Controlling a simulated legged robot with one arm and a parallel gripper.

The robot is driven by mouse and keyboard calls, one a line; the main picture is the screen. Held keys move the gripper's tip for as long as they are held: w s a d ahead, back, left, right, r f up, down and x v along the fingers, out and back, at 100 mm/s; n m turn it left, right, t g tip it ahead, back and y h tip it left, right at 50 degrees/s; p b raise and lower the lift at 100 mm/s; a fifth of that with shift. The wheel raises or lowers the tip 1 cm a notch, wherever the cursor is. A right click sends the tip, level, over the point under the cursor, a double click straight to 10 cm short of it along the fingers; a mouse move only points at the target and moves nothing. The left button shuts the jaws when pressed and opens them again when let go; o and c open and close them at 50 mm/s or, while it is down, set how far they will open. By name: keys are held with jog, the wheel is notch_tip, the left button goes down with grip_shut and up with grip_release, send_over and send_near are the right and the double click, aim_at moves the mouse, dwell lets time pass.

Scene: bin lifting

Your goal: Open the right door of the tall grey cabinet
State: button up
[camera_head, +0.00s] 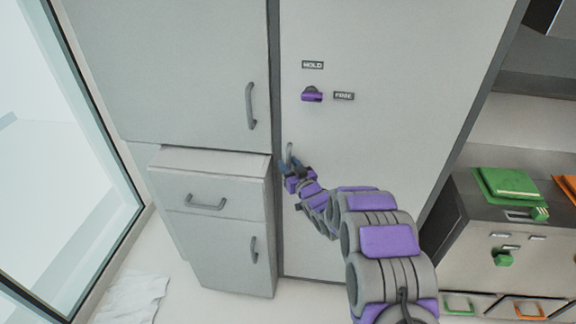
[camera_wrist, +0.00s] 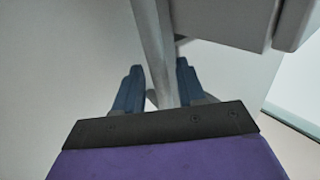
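The right door (camera_head: 390,100) of the tall grey cabinet is a wide, flat grey panel and looks shut. Its small vertical handle (camera_head: 290,150) sits near its left edge. My gripper (camera_head: 291,168) is at this handle, by its lower part. In the wrist view my gripper's two blue fingers (camera_wrist: 157,88) stand apart. A grey upright strip (camera_wrist: 153,45) shows between and beyond them. I cannot tell whether the handle lies between the fingers or touches them. A purple knob (camera_head: 312,95) with HOLD and FREE labels is on the door above the handle.
Left of the door are an upper cabinet door (camera_head: 180,70) with a handle and a protruding drawer (camera_head: 215,195). A glass panel (camera_head: 75,130) stands far left. At right is a grey unit (camera_head: 490,240) with green and orange items. Crumpled white material (camera_head: 135,295) lies on the floor.

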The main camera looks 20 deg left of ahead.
jog(key=shift+w+a, duration=0.4)
jog(key=shift+c, duration=0.2)
grip_shut()
